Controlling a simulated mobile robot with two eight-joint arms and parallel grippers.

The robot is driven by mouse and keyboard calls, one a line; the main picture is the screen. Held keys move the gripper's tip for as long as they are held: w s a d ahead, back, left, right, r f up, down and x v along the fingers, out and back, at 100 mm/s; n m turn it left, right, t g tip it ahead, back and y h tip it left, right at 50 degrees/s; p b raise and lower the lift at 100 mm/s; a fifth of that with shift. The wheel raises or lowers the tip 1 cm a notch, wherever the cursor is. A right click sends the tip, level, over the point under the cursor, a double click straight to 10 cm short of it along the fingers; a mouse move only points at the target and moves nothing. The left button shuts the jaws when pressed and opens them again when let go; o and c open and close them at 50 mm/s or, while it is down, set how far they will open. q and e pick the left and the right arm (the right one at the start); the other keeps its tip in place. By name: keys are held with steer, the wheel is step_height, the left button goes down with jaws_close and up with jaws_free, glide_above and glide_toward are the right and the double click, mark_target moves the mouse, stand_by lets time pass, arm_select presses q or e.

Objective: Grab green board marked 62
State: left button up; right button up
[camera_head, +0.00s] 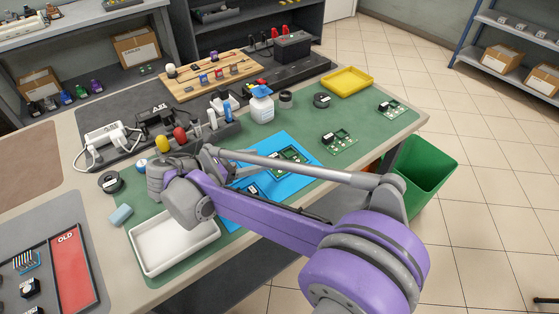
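Several green circuit boards lie on the bench. One board (290,160) is on the blue mat (308,149). A second board (339,142) lies right of that mat, and a third board (391,108) is near the bench's right end. Another board (251,188) on the blue mat is partly hidden behind my arm. Their markings are too small to read, so I cannot tell which is 62. My purple and grey arm, coming in from the lower right, crosses above the bench front. I can make out no gripper fingers on it. My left arm is not in view.
A white tray (176,258) is at the front left and a yellow tray (346,81) at the back right. A bottle (262,106) and tools stand behind the blue mat. A green bin (428,168) stands beside the bench. A red panel marked OLD (72,272) is at lower left.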

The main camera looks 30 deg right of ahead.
mark_target(273, 156)
steer(key=b+x, duration=0.1)
steer(key=x, duration=0.5)
steer(key=shift+f, duration=0.1)
steer(key=shift+w+a, duration=0.1)
jaws_close()
